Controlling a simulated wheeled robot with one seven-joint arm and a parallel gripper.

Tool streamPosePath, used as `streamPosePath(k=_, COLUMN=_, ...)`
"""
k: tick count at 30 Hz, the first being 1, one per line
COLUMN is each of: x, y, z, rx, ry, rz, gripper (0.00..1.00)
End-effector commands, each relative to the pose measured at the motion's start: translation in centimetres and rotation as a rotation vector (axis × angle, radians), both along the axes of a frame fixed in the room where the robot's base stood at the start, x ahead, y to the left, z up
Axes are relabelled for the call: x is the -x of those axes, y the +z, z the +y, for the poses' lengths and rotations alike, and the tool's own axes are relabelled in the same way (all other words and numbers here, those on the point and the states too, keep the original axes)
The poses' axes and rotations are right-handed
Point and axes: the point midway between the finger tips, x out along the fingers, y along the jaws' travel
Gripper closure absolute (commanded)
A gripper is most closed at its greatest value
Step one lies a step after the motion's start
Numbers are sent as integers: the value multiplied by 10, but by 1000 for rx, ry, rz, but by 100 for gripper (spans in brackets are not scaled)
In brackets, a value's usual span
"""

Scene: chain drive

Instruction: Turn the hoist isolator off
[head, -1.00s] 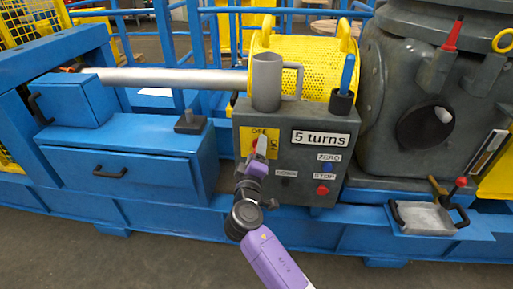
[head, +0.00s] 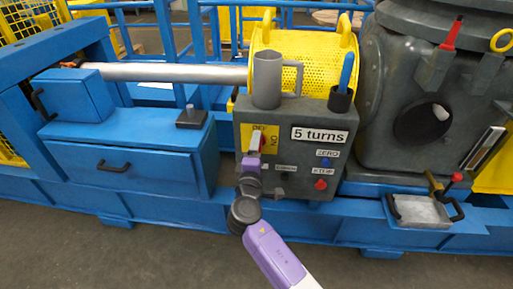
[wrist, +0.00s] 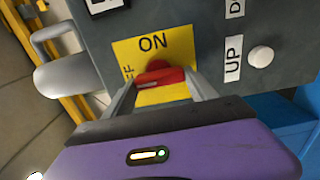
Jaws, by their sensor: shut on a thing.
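The hoist isolator is a red rotary handle (wrist: 160,78) on a yellow plate (wrist: 183,48) on the front of the grey control box (head: 303,185). In the wrist view the plate reads ON at the top, with part of OFF at the left edge. The red handle lies nearly crosswise between the finger ends. My gripper (head: 256,143) is at the plate in the head view, shut on the red handle. Its fingers and body hide part of the handle and plate, so the handle's exact setting is unclear.
The box carries a "5 turns" sign (head: 319,136), a blue button (head: 326,163) and a red stop button (head: 321,184). A grey mug (head: 267,80) and a dark cup (head: 340,100) with a blue tool stand on top. A white button (wrist: 261,57) labelled UP is close to my gripper.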

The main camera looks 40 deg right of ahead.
Motion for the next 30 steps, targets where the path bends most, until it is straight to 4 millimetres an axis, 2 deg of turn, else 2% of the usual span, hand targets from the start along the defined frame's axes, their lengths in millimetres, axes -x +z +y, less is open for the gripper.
streamPosePath(k=7, x=0, y=-2, z=1, rx=2, ry=2, rz=5, gripper=75)
streamPosePath(k=8, x=0, y=-2, z=1, rx=2, ry=2, rz=5, gripper=31)
streamPosePath(k=11, x=0, y=-1, z=1, rx=2, ry=2, rz=4, gripper=13)
streamPosePath(k=22, x=2, y=-1, z=4, rx=1, ry=2, rz=2, gripper=13)
streamPosePath(k=30, x=26, y=-1, z=35, rx=2, ry=5, rz=4, gripper=13)
